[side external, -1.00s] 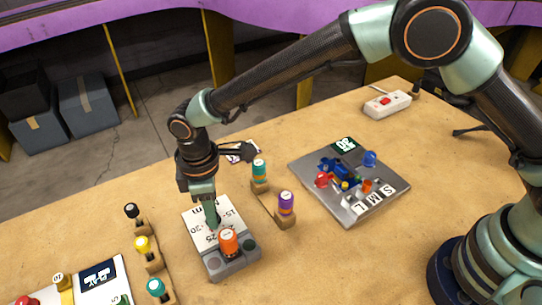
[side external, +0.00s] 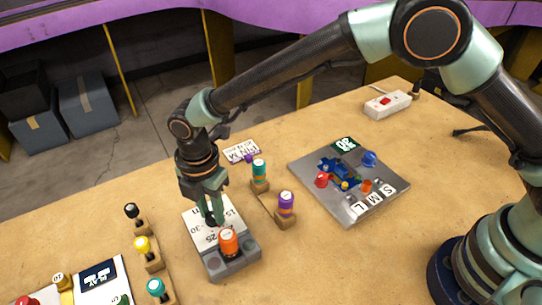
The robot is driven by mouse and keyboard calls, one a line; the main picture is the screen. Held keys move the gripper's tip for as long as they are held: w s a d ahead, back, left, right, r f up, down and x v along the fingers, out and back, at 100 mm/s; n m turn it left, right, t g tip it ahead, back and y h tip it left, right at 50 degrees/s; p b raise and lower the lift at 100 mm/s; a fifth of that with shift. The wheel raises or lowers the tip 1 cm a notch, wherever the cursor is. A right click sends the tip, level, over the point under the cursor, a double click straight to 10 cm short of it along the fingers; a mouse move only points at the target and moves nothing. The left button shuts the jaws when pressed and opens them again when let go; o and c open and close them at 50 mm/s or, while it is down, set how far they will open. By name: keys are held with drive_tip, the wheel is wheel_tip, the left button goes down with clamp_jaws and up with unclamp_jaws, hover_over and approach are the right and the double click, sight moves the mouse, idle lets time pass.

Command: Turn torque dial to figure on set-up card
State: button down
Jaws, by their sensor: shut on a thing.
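My gripper (side external: 212,220) points down over the plate, shut on the dial's dark knob, which the fingers mostly hide. The dial's pointer cannot be made out. A small white card (side external: 240,151) with dark print lies behind the dial, likely the set-up card; its figure is too small to read.
A grey block with an orange-capped piece (side external: 228,243) adjoins the plate's front. Stands with a teal-capped piece (side external: 259,169) and a purple-capped piece (side external: 286,203) are close on the right. A yellow-capped piece (side external: 142,244) stands left. A metal tray (side external: 347,214) lies farther right.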

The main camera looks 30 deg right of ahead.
sight(212, 215)
drive_tip(key=shift+a+r+n, duration=0.1)
drive_tip(key=shift+n, duration=1.1)
drive_tip(key=c, duration=0.6)
unclamp_jaws()
wheel_tip(212, 215, up, 12)
